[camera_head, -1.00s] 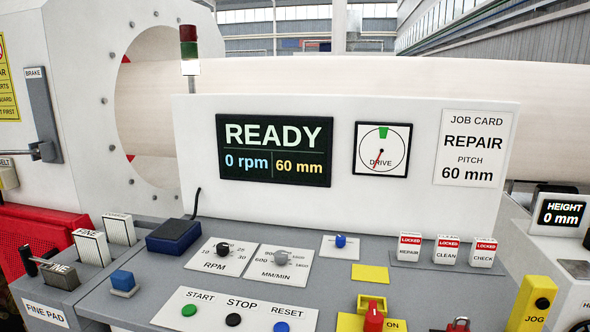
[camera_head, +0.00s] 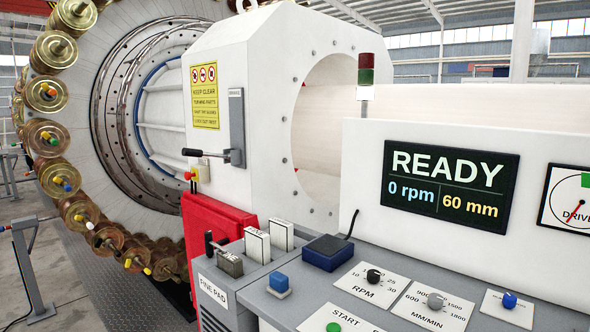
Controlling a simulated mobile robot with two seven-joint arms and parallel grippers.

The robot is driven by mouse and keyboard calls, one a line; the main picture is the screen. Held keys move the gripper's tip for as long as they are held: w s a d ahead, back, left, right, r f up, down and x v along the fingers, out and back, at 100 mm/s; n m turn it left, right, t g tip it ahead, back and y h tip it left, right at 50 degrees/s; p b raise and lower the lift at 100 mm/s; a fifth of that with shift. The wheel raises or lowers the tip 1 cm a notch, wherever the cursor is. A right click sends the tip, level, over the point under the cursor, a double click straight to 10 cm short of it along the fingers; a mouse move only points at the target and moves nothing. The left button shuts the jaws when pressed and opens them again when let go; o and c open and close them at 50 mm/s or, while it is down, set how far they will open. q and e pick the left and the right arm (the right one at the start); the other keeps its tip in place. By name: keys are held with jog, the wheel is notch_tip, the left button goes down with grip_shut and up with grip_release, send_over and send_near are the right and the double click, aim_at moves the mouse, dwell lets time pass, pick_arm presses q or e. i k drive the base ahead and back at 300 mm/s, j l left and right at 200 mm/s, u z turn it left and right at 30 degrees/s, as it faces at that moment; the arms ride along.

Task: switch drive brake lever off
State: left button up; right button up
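The plate is on the white machine housing, right of a yellow warning sign (camera_head: 204,95). No gripper is in view, so nothing is seen touching the lever.
The grey control desk (camera_head: 262,299) spans the lower right. The spool carousel (camera_head: 50,145) stands left. The screen (camera_head: 450,193) reads READY, 0 rpm.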

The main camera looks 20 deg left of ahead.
aim_at(186, 152)
jog(key=i+j+z, duration=0.2)
jog(key=j, duration=0.9)
jog(key=i+j+z, duration=0.2)
jog(key=j, duration=0.85)
jog(key=j+z, duration=0.2)
jog(key=j, duration=0.9)
